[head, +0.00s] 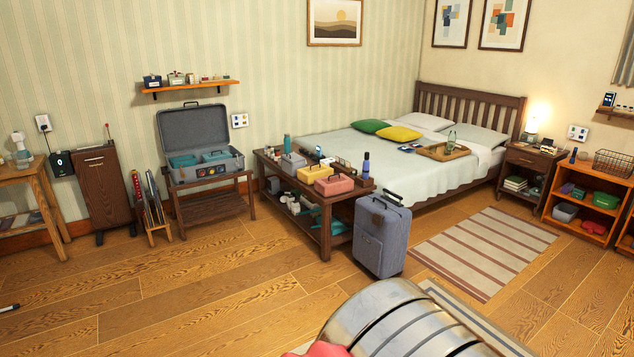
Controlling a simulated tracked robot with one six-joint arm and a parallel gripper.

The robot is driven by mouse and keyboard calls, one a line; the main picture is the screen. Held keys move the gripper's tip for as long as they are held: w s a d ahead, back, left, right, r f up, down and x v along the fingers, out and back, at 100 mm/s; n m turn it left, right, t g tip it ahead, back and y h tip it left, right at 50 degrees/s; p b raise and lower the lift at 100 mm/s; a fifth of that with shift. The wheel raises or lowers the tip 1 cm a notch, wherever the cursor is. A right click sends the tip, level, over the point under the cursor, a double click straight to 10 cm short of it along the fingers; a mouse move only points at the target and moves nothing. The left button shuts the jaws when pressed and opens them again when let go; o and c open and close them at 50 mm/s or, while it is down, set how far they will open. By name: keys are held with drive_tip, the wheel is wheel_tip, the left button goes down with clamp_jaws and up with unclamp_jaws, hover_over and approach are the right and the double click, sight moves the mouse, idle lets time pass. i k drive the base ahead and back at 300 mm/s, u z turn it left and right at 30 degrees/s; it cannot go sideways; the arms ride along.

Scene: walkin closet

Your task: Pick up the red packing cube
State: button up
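A salmon-red packing cube (334,185) with a dark handle sits on top of the dark wooden bench (325,208) at the foot of the bed. It is at the near end of a row, beside a yellow cube (315,174) and a grey cube (293,161). It is the only packing cube that looks red. My gripper does not show. Only a silver, banded part of my own body and a red piece show at the bottom edge, well apart from the bench.
A grey-blue upright suitcase (381,236) stands on the floor right of the bench's near end. Bottles and small items crowd the bench top. An open case (205,174) rests on a rack to the left. The wooden floor (200,290) in front is mostly clear.

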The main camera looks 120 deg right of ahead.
sight(337, 184)
drive_tip(key=z, duration=4.15)
